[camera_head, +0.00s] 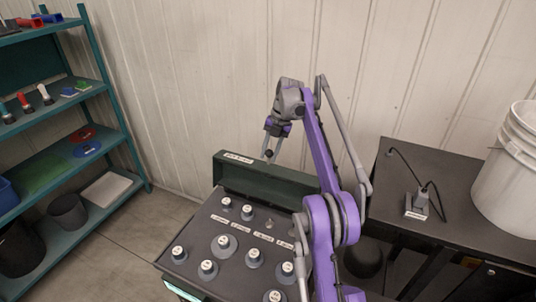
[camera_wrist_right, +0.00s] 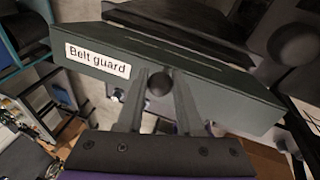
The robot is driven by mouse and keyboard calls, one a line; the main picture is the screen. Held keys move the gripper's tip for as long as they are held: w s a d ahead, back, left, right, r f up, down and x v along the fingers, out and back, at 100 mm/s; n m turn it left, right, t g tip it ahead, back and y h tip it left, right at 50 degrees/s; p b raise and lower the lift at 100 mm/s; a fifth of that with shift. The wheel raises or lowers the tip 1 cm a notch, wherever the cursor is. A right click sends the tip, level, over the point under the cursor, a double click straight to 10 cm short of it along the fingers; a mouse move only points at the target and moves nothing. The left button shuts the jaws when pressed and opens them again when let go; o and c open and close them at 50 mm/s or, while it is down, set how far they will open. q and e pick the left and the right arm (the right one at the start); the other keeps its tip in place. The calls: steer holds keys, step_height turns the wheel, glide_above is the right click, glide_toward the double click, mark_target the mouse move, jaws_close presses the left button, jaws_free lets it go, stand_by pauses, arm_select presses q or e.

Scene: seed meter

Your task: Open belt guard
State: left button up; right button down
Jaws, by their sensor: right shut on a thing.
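The belt guard (camera_head: 285,184) is a long dark green cover at the back edge of the grey seed meter panel (camera_head: 188,238). It appears raised, standing up behind the panel; its exact angle I cannot tell. A white label (camera_wrist_right: 97,60) on it reads "Belt guard" in the right wrist view. My right gripper (camera_head: 269,153) is at the guard's upper edge, fingers pointing down. In the wrist view its two fingers (camera_wrist_right: 159,88) are closed around a small dark round knob (camera_wrist_right: 159,82) in front of the guard (camera_wrist_right: 225,90). My left gripper is not in view.
Several labelled knobs (camera_head: 226,242) stand on the panel. A black table (camera_head: 455,215) with a white bucket (camera_head: 508,170) and a small corded device (camera_head: 417,204) is at the right. A teal shelf (camera_head: 122,135) stands at the left. Floor between shelf and panel is clear.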

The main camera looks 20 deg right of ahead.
steer(key=shift+w+d+f, duration=0.15)
steer(key=shift+d+f, duration=0.05)
steer(key=shift+d, duration=0.05)
stand_by(0.5)
steer(key=c, duration=0.6)
jaws_free()
steer(key=shift+o, duration=0.2)
steer(key=shift+a+r, duration=0.1)
